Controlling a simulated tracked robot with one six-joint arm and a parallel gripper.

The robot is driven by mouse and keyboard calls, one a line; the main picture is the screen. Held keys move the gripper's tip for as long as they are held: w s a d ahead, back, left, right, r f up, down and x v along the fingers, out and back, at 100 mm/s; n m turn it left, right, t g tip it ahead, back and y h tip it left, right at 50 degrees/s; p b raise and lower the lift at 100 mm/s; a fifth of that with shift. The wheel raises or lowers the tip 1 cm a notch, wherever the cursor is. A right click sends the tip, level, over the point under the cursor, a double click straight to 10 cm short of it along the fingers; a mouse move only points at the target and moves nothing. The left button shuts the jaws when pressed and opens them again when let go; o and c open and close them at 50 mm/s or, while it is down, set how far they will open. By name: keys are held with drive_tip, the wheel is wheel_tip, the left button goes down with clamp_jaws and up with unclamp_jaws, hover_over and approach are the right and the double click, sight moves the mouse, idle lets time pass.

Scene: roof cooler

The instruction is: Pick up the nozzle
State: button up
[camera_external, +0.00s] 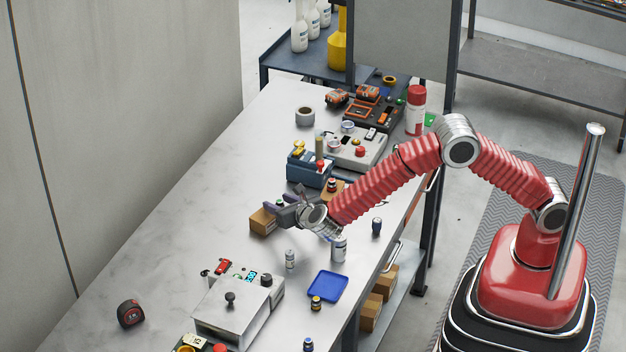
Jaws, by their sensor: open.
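I cannot tell for sure which small part is the nozzle. A small silver-grey cylinder (290,259) stands upright on the table, below my gripper in the picture. A small dark cylinder (376,226) stands near the table's right edge. My gripper (272,208) is open, its dark fingers pointing left, over or just behind a small brown box (263,222). I see nothing held between the fingers; the gap is small in this view. A white canister (339,248) stands close to the right of my wrist.
A blue tray (327,286) lies on the grey worktable (190,210), with a small black-and-yellow bottle (316,303) beside it. A control box (232,307) and tape measure (130,313) are at the front. A blue toolbox (310,169) stands behind my gripper.

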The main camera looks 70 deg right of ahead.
drive_tip(key=shift+c, duration=0.2)
clamp_jaws()
idle(0.6)
